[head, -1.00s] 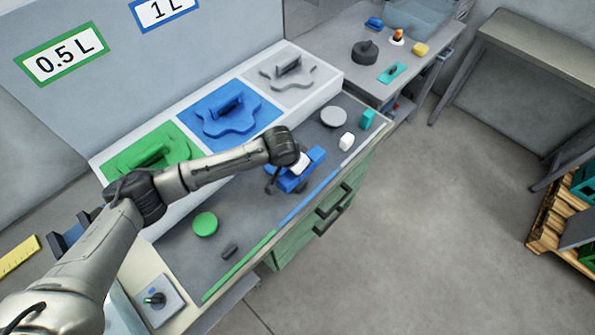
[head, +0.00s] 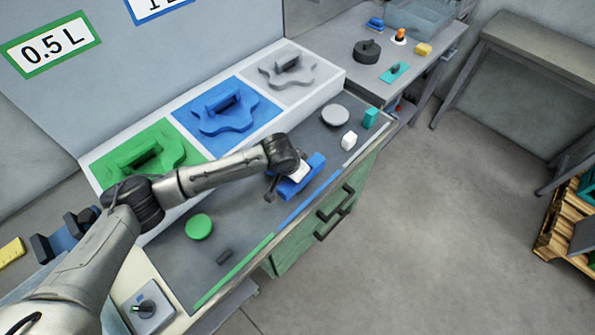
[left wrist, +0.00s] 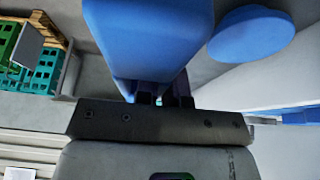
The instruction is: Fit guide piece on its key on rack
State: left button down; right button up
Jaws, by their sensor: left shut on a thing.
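My left gripper (head: 288,178) is shut on a blue block-like piece (head: 312,172) above the front part of the grey bench top. The piece fills the upper middle of the left wrist view (left wrist: 150,40), with the dark fingers at its lower end. The white rack (head: 318,92) behind has a green, a blue and a grey panel. Each carries a lobed shape with a raised bar: green (head: 172,148), blue (head: 238,116) and grey (head: 302,74). I cannot tell whether the held piece touches the bench. My right gripper is out of view.
A green disc (head: 199,227), a dark small block (head: 224,256), a grey disc (head: 335,115), a white block (head: 349,141) and a teal block (head: 370,117) stand on the bench. A blue disc (left wrist: 252,33) shows in the left wrist view.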

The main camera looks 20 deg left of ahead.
pick_arm(q)
jog(key=shift+f, duration=0.25)
dwell(0.4)
jog(key=shift+f, duration=0.15)
jog(key=shift+f+b, duration=0.35)
jog(key=shift+f, duration=0.95)
jog(key=shift+r+p, duration=0.15)
jog(key=shift+p, duration=0.25)
jog(key=shift+r+p, duration=0.15)
jog(key=shift+p, duration=0.2)
jog(key=shift+s, duration=0.1)
